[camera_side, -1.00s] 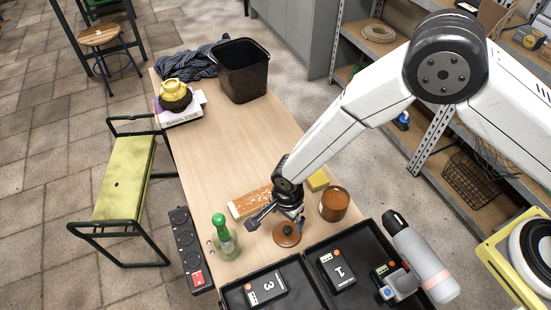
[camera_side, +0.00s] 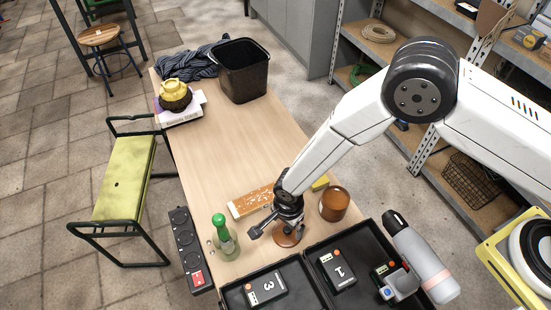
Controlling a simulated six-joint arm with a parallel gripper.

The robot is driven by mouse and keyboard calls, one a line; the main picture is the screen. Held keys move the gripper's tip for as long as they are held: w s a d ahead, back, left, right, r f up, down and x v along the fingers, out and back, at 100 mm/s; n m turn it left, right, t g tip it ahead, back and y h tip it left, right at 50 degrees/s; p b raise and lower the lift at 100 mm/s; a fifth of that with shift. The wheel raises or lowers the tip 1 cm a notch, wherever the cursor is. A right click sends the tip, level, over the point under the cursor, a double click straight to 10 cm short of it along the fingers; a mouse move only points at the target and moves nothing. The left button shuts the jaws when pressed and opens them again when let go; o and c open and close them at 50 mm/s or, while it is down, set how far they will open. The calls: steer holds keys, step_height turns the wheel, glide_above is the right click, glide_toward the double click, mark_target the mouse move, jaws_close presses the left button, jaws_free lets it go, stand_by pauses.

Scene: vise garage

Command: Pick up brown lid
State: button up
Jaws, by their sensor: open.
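The brown lid (camera_side: 287,238) lies on the wooden table near its front, just behind the black trays. It is round and reddish brown, and its top is partly hidden by my gripper. My gripper (camera_side: 277,227) points down right over the lid with its jaws open. Whether the fingers touch the lid cannot be made out. A brown round pot (camera_side: 334,204) stands on the table just right of my gripper.
A green-capped bottle (camera_side: 224,238) stands left of the lid. Black trays (camera_side: 309,262) with battery-like blocks lie in front. A brown-and-white block (camera_side: 249,203) and a yellow block (camera_side: 320,183) lie behind. The middle of the table is clear.

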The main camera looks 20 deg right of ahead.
mark_target(288, 229)
steer(key=shift+d+f, duration=0.1)
steer(key=shift+f, duration=1.6)
jaws_close()
